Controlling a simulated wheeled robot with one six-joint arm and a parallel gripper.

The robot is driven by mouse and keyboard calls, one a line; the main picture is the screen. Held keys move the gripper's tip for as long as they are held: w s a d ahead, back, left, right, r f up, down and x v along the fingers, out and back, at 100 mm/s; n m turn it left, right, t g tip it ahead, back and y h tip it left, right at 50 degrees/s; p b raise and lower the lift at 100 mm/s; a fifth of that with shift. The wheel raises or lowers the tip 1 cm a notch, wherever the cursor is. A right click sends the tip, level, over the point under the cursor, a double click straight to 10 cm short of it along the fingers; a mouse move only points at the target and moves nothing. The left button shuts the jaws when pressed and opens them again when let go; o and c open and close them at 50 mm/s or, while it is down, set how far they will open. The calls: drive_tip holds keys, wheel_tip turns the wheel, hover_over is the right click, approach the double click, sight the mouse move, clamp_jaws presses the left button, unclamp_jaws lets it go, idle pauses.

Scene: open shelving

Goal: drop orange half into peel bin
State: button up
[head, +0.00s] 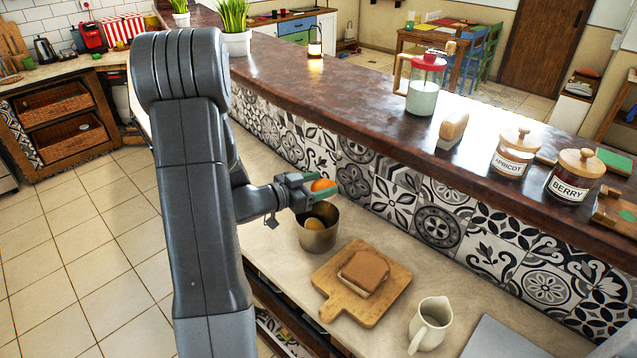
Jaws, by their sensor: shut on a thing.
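My gripper (312,188) is at the centre of the head view, shut on an orange half (322,185). The fingers cover part of the orange half. The gripper holds it just above the rim of a round metal bin (318,240), which stands on the light counter. Another orange-yellow piece (314,224) shows inside the bin. The lower inside of the bin is hidden.
A wooden board (338,299) with bread slices (364,270) lies in front of the bin. A cream jug (430,325) stands to the right. The tiled wall and raised dark counter (375,106) with jars run behind the bin.

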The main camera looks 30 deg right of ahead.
wheel_tip(320, 180, down, 4)
drive_tip(key=shift+r+b, duration=0.2)
drive_tip(key=shift+b, duration=0.85)
drive_tip(key=o, duration=1.2)
drive_tip(key=shift+c, duration=0.2)
drive_tip(key=s+a+r+b, duration=0.1)
drive_tip(key=a+r+b, duration=0.1)
drive_tip(key=a, duration=1.1)
drive_tip(key=shift+a, duration=0.35)
drive_tip(key=shift+d+r, duration=0.1)
